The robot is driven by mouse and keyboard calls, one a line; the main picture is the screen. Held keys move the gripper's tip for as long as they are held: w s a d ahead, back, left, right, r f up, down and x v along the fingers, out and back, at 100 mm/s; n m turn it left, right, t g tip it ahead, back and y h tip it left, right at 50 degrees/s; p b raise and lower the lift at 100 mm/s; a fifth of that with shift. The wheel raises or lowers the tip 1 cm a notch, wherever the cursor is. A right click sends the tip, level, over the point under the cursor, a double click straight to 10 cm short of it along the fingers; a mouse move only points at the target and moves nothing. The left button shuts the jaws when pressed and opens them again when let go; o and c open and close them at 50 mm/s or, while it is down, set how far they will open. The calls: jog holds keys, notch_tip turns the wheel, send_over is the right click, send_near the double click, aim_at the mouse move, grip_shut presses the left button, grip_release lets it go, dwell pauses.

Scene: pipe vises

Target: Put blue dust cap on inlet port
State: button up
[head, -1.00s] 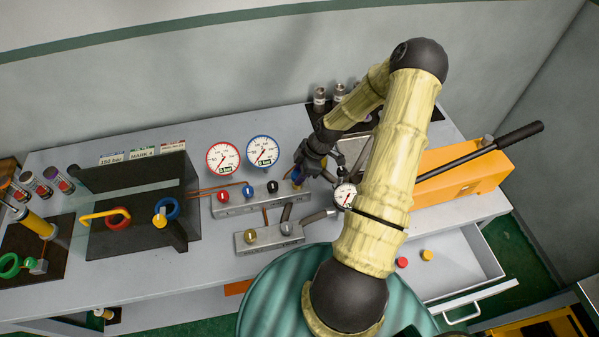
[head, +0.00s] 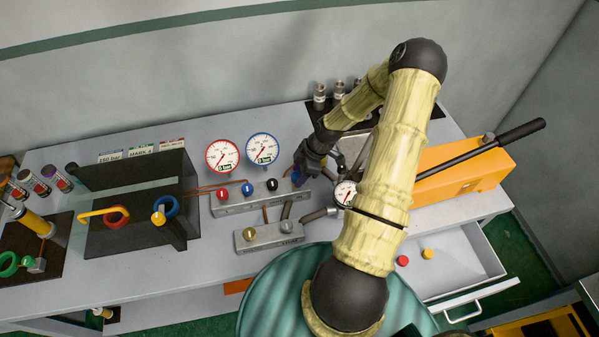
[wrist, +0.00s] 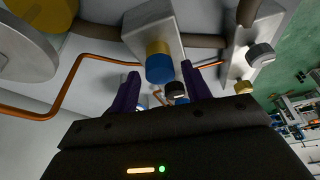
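The blue dust cap (wrist: 160,70) shows in the wrist view, in line with and against a gold fitting (wrist: 157,47) on the end of a grey block (wrist: 145,22). This fitting looks like the inlet port. How far the cap is seated on it I cannot tell. My gripper (wrist: 160,72) has its purple fingers on both sides of the cap, with a visible gap on each side. In the head view my gripper (head: 302,176) is at the right end of the upper grey manifold block (head: 240,206); a small bit of blue shows there.
A small dial gauge (head: 345,194) stands close to the right of my gripper. A lower block (head: 268,237) with gold and grey knobs sits in front. An open drawer (head: 465,262) holds a red cap (head: 402,261) and a yellow cap (head: 428,254). An orange pump (head: 465,175) stands right.

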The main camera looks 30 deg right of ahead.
jog(key=shift+o, duration=0.5)
jog(key=shift+d+r, duration=0.25)
jog(key=shift+r, duration=0.3)
jog(key=b+v, duration=0.3)
jog(key=v, duration=1.3)
jog(key=shift+r, duration=0.2)
jog(key=shift+s, duration=0.15)
jog(key=s+a+r+m+h, duration=0.2)
jog(key=s+a+m, duration=0.2)
jog(key=a, duration=0.6)
jog(key=s+a+r+m+h, duration=0.2)
jog(key=s+a+m, duration=0.3)
jog(key=a+m, duration=0.4)
jog(key=shift+s+a+r+t, duration=0.2)
jog(key=shift+a+r+t, duration=0.25)
jog(key=shift+a, duration=0.3)
